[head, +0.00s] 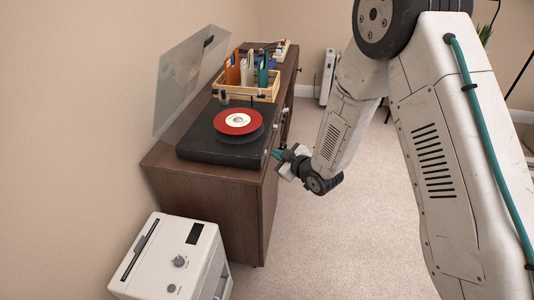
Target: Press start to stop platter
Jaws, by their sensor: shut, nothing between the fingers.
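A black turntable (195,149) sits on the near end of a dark wood cabinet (160,160). Its clear lid (188,75) is tilted up at the back left. A record with a large red centre (238,121) lies on the platter; one still frame does not show whether it turns. The tonearm is on the far side, small in view. I cannot make out the start button. My gripper (278,155) is shut and empty, close to the turntable's right front corner. I cannot tell whether its tips touch the turntable.
A wooden crate (262,96) with colourful sleeves stands behind the turntable on the cabinet. A white appliance with knobs (172,262) stands at the front left. Carpet (310,240) is open to the right of the cabinet. The wall is close on the left.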

